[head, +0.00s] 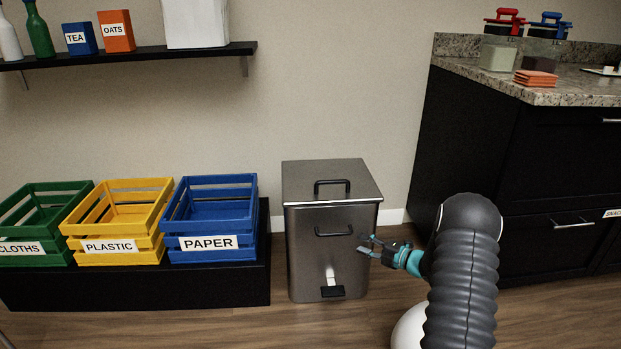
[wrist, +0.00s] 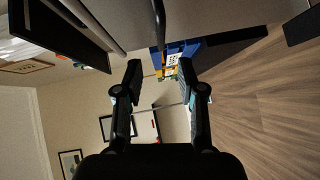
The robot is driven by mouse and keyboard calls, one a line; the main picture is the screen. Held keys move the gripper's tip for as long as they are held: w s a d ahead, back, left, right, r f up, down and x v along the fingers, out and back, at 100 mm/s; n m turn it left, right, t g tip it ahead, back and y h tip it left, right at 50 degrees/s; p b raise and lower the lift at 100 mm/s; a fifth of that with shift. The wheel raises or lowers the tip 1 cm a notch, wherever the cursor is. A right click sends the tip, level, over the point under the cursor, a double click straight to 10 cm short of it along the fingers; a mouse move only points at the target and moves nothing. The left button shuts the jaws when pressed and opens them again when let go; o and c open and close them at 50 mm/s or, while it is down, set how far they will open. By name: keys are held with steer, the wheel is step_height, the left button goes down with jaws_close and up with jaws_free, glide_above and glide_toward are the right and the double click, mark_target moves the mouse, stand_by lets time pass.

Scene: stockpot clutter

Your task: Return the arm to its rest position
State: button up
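My arm reaches in from the bottom right of the head view. My gripper (head: 368,246) is in front of the right side of a steel pedal bin (head: 313,260). Whether it touches the bin cannot be told from here. In the wrist view my gripper (wrist: 160,82) has its two fingers spread apart with nothing between them. A dark bar handle and a grey metal face, seemingly the bin's, show close at the top of that view.
Green (head: 40,254), yellow (head: 122,258) and blue (head: 213,256) crates stand on a low black bench (head: 140,286) at left. A dark cabinet with a granite counter (head: 580,95) stands at right. Wood floor (head: 230,325) is open in front of the bench.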

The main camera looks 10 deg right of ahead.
steer(key=s+a+f+n+g, duration=0.4)
steer(key=s+f+n, duration=0.2)
steer(key=n, duration=0.4)
steer(key=s+a+r+n+g+h, duration=0.1)
steer(key=s+a+r+n+g, duration=0.15)
steer(key=s+n, duration=0.4)
steer(key=s+a+r+n+g, duration=0.25)
steer(key=s+n+g, duration=0.2)
steer(key=n, duration=0.35)
steer(key=s+a+r+n+t+h, duration=0.1)
steer(key=s+a+r+n+h, duration=0.1)
steer(key=s+r+n, duration=0.5)
steer(key=s+a+r+n+t+h, duration=0.1)
steer(key=s+r+n+h, duration=0.3)
steer(key=s+r+n, duration=0.4)
steer(key=s+a+r+n+t+h, duration=0.2)
steer(key=s+a+r+n+h, duration=0.1)
steer(key=s+r+n, duration=0.5)
steer(key=s+r, duration=0.3)
steer(key=r, duration=0.1)
steer(key=shift+s+a+h, duration=0.2)
steer(key=shift+a+h, duration=0.1)
steer(key=shift+h, duration=0.1)
